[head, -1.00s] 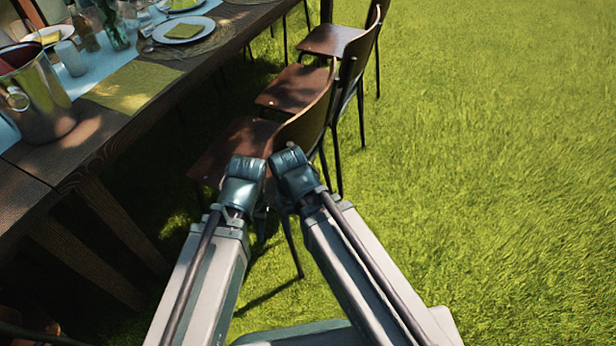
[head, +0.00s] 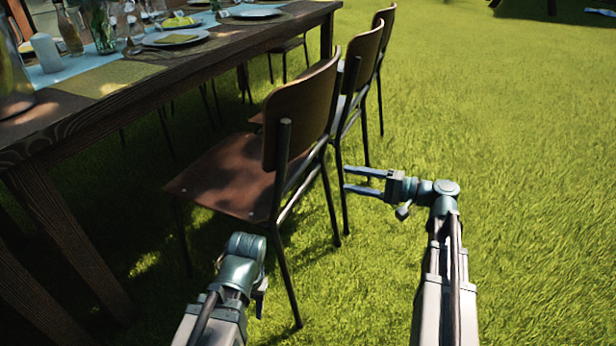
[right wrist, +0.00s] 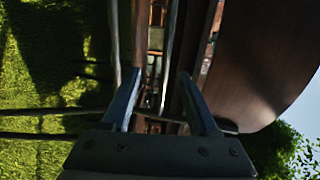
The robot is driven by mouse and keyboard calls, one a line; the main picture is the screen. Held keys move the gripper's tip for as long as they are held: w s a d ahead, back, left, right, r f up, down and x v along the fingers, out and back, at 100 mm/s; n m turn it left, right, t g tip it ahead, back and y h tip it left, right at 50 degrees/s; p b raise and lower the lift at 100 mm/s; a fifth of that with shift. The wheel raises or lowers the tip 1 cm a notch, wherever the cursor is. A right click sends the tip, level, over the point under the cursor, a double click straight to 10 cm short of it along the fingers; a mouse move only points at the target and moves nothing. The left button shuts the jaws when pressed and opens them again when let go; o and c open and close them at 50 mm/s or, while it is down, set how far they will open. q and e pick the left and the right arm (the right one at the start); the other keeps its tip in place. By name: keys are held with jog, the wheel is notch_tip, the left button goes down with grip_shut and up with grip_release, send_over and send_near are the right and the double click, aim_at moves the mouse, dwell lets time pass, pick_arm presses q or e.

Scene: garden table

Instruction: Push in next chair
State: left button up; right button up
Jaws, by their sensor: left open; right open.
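The nearest chair (head: 225,180) has a brown wooden seat and curved backrest (head: 305,100) on dark metal legs. It stands on the grass, pulled out from the long dark table (head: 120,95), its seat facing the table. My right gripper (head: 346,180) is open and empty to the right of this chair, fingers pointing left towards its rear legs. In the right wrist view its open fingers (right wrist: 160,88) have dark bars and a brown wooden panel (right wrist: 265,60) beyond them. My left gripper (head: 260,290) is low in front of the chair, near its front rear leg; its fingers are mostly hidden.
Two more chairs, one (head: 362,70) and another (head: 384,40), stand in a row behind the nearest one. Plates (head: 178,38), bottles and glasses stand on the table. Open grass (head: 520,130) lies to the right.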

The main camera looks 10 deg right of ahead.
aim_at(304, 162)
jog(key=shift+t, duration=0.4)
jog(key=x, duration=1)
jog(key=w+r+x, duration=0.1)
jog(key=x, duration=0.3)
jog(key=shift+w, duration=0.2)
grip_shut()
dwell(0.9)
